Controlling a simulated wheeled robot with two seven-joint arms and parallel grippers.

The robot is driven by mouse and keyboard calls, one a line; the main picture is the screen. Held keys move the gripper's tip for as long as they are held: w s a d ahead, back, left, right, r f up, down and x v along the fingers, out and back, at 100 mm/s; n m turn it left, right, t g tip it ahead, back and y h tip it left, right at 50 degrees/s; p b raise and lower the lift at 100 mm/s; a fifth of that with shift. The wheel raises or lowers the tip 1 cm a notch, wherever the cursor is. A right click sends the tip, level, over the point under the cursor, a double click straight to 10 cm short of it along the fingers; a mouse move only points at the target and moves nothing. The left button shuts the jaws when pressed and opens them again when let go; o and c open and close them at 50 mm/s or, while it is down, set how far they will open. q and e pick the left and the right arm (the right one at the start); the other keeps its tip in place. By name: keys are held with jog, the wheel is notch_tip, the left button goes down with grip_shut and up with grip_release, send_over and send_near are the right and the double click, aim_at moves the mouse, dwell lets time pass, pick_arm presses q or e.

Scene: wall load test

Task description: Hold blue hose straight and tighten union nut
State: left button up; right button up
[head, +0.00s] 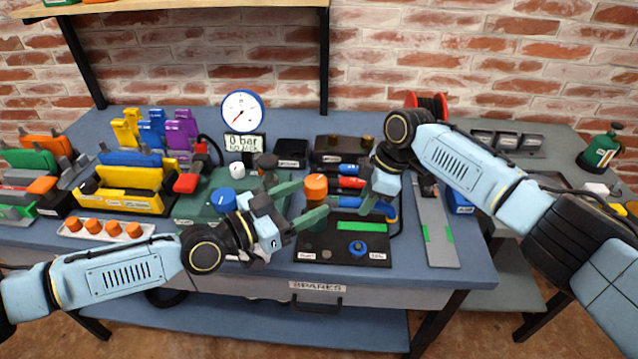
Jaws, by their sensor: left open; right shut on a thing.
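The orange union nut (316,183) sits on top of a dark green upright piece over a black board (330,250). My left gripper (314,200) is open, with one green finger behind the nut and one in front of and below it. I cannot tell whether the fingers touch it. The blue hose (387,210) lies to the right of the nut, partly hidden by my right gripper (366,205). My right gripper points down and is shut on the blue hose; its grip is mostly hidden by its own fingers and wrist.
A gauge (242,112) with a "0 bar" sign stands behind. A grey strip (437,235) lies at right. Orange knobs (100,228) on a tray and coloured racks (125,185) fill the left.

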aim_at(314, 182)
pick_arm(q)
jog(key=w+a+r+m+g+y, duration=0.2)
jog(key=w+a+g, duration=0.1)
jog(key=a+g, duration=0.25)
jog(key=shift+t, duration=0.45)
jog(key=x, duration=1.1)
jog(key=shift+w+a+f, duration=0.1)
jog(key=shift+w+f, duration=0.2)
jog(key=shift+f, duration=0.2)
jog(key=c, duration=1)
